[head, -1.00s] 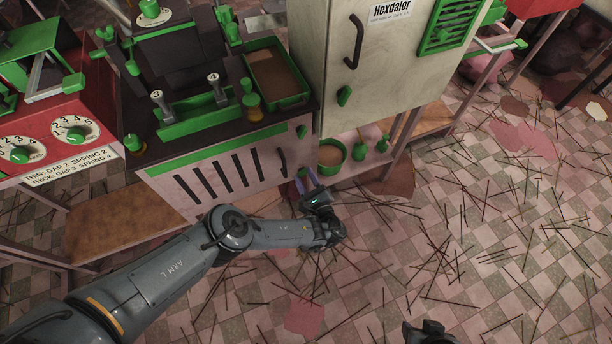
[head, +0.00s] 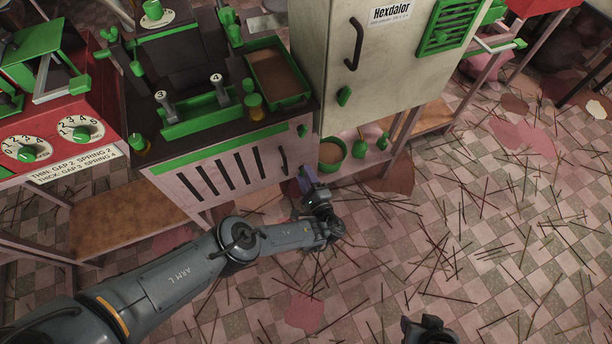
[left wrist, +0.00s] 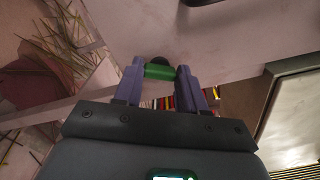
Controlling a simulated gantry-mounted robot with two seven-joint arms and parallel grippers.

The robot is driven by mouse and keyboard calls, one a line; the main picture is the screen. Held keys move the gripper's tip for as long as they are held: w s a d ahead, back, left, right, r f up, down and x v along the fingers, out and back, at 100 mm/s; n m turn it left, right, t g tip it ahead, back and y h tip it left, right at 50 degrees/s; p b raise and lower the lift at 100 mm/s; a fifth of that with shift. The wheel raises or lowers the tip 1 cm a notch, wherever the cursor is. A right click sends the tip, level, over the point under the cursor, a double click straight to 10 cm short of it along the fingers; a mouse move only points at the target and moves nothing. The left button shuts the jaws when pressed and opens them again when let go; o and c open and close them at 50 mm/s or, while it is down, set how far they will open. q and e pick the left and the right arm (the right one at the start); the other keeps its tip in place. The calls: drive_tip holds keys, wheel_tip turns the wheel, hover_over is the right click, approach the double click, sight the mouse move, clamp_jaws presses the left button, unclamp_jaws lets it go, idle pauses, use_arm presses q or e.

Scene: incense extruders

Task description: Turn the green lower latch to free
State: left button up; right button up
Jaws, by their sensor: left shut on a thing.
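The green lower latch (left wrist: 160,72) is a short green bar on the pale front panel of the dark-topped machine. In the left wrist view it lies crosswise between the two purple fingers of my left gripper (left wrist: 160,80), which is shut on it. In the head view my left gripper (head: 306,178) is at the panel's lower right corner and hides the latch. A green upper latch (head: 302,130) sits above it, near the panel's top right. My right gripper (head: 428,330) shows only in part at the bottom edge, and its fingers cannot be made out.
A dark handle (head: 283,160) is on the panel just left of my left gripper. The pale Hexdalor cabinet (head: 385,70) stands to the right, with a green bowl (head: 332,154) on the shelf below. Incense sticks litter the open tiled floor (head: 470,220) at the right.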

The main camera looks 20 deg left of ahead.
idle(0.4)
use_arm(q)
drive_tip(key=o, duration=1.1)
drive_tip(key=shift+c, duration=0.2)
drive_tip(key=shift+s+d, duration=0.1)
drive_tip(key=p+v, duration=0.3)
drive_tip(key=v, duration=0.7)
drive_tip(key=shift+s+d, duration=0.2)
